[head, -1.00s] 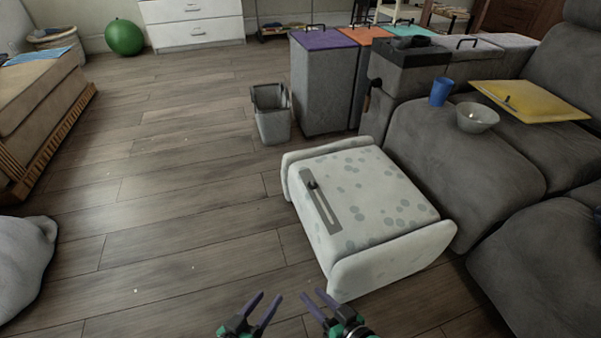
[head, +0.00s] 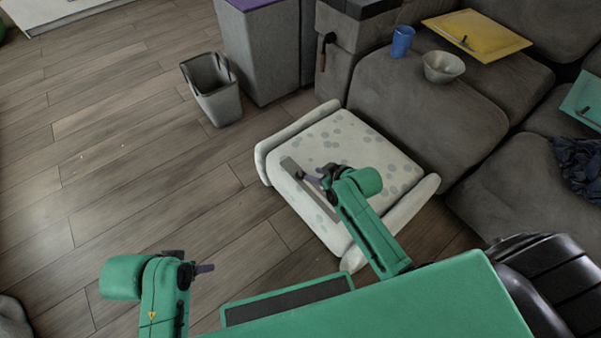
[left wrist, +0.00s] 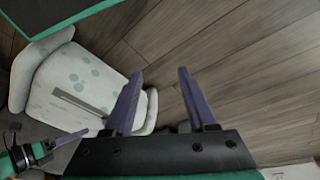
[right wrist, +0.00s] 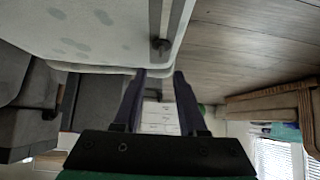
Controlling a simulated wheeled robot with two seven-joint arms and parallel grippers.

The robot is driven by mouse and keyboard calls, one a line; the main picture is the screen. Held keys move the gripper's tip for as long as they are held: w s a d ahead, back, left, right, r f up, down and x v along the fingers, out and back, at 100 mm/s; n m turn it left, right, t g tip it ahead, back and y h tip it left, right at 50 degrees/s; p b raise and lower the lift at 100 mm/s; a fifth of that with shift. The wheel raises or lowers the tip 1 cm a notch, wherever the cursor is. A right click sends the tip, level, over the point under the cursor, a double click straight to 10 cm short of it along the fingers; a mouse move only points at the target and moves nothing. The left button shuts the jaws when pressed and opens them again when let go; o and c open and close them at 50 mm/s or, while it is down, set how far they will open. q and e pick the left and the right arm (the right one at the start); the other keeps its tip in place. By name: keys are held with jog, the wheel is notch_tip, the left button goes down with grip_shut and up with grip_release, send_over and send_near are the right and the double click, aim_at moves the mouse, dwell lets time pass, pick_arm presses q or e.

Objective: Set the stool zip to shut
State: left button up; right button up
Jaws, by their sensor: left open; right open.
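The stool (head: 350,136) is pale with grey-green spots and stands on the floor beside the sofa. Its zip is a grey strip (head: 290,166) on the top; it also shows in the left wrist view (left wrist: 80,101). In the right wrist view the dark zip knob (right wrist: 160,44) sits on the strip, just beyond and roughly between my right fingertips. My right gripper (head: 312,181) is open over the strip and hides part of it; I cannot tell whether it touches the knob. My left gripper (head: 206,268) is open and empty over bare floor, left of the stool.
A grey bin (head: 213,92) stands behind and left of the stool. A tall grey container (head: 262,55) is behind it. Floor at left is clear.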

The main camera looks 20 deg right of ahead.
aim_at(301, 172)
jog(key=b+x, duration=0.2)
jog(key=x, duration=0.3)
jog(key=shift+s+f, duration=0.1)
jog(key=shift+s, duration=0.05)
jog(key=b+x, duration=0.2)
jog(key=x, duration=0.2)
jog(key=shift+a+f, duration=0.15)
jog(key=shift+w+a+f+b, duration=0.2)
jog(key=shift+w+b, duration=0.15)
jog(key=shift+w, duration=0.15)
pick_arm(q)
jog(key=w+d+f+t+h, duration=0.4)
jog(key=w+d+f+t, duration=0.1)
jog(key=d, duration=0.6)
jog(key=shift+f+t, duration=0.9)
jog(key=shift+f, duration=0.05)
jog(key=shift+d, duration=0.1)
pick_arm(e)
grip_shut()
